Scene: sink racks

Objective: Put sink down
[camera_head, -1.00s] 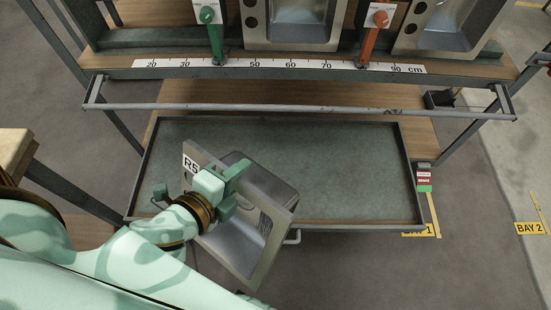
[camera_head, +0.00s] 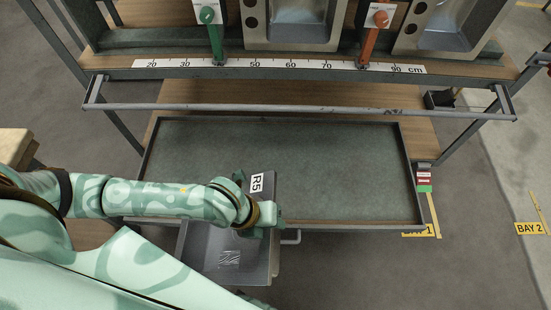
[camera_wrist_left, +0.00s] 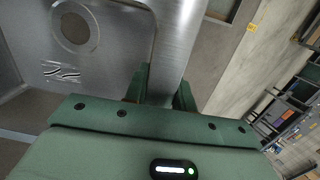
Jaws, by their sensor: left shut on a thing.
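In the left wrist view the gripper's fingers (camera_wrist_left: 162,92) stand on either side of the steel rim (camera_wrist_left: 178,45), with the sink's drain hole (camera_wrist_left: 73,27) at the left. The tray's green mat (camera_head: 320,165) is bare. My right gripper is out of view.
A grey rail (camera_head: 300,109) crosses above the tray's far side. Behind it is a bench with a centimetre scale (camera_head: 280,65), a green clamp (camera_head: 214,35), an orange clamp (camera_head: 371,40) and two more sinks (camera_head: 292,22). A small handle (camera_head: 291,237) sticks out at the tray's front.

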